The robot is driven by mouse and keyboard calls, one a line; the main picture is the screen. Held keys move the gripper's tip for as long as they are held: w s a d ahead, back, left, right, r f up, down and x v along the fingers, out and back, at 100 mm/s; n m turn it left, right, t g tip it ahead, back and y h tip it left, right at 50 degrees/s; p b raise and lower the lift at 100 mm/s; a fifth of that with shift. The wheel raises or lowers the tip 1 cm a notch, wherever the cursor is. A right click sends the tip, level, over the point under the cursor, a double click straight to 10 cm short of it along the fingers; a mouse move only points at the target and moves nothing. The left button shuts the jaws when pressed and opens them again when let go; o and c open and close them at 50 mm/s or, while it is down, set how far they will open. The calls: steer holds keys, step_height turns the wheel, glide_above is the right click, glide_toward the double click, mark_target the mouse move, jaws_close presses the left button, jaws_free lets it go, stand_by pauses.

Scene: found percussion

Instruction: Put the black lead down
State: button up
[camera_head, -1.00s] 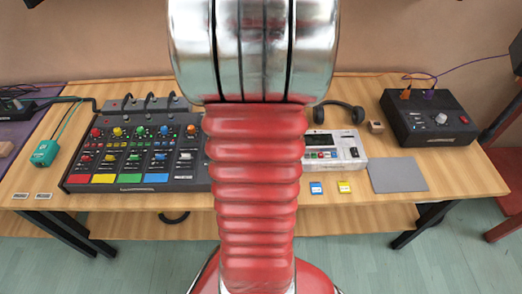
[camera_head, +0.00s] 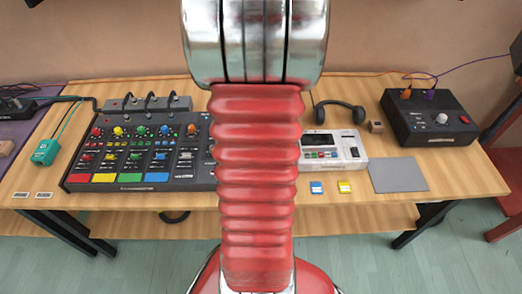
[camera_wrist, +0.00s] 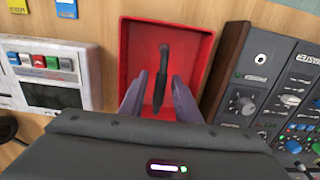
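In the wrist view, the black lead (camera_wrist: 162,72) shows as a short dark plug-like piece within the outline of a red tray (camera_wrist: 132,52). My gripper (camera_wrist: 159,84) is over the tray with its two purple-grey fingers apart, one on each side of the lead. Gaps show between the fingers and the lead, so the gripper looks open and empty. I cannot tell whether the lead fully rests on the tray floor; its near end is close to the gripper body. In the head view my arm hides the gripper, the tray and the lead.
A mixer (camera_head: 125,187) with coloured pads stands left of my arm and a white recorder (camera_head: 346,164) right of it.

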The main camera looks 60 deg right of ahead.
step_height(320, 180, up, 12)
steer(key=shift+r, duration=0.15)
stand_by(0.7)
steer(key=shift+a, duration=0.1)
stand_by(0.7)
steer(key=w+a+r+n+t+h, duration=0.1)
steer(key=w+a+r+n, duration=0.2)
steer(key=w+a, duration=0.45)
steer(key=w+a+r+n+t+h, duration=0.1)
steer(key=w+a+r+n, duration=0.3)
steer(key=a, duration=0.6)
steer(key=a+r+n+t+y, duration=0.1)
steer(key=a+n, duration=0.4)
steer(key=a, duration=1.4)
steer(key=shift+s+r+n+t+y, duration=0.15)
steer(key=shift+r+n+t+y, duration=0.25)
steer(key=shift+t, duration=0.9)
steer(key=shift+f, duration=0.1)
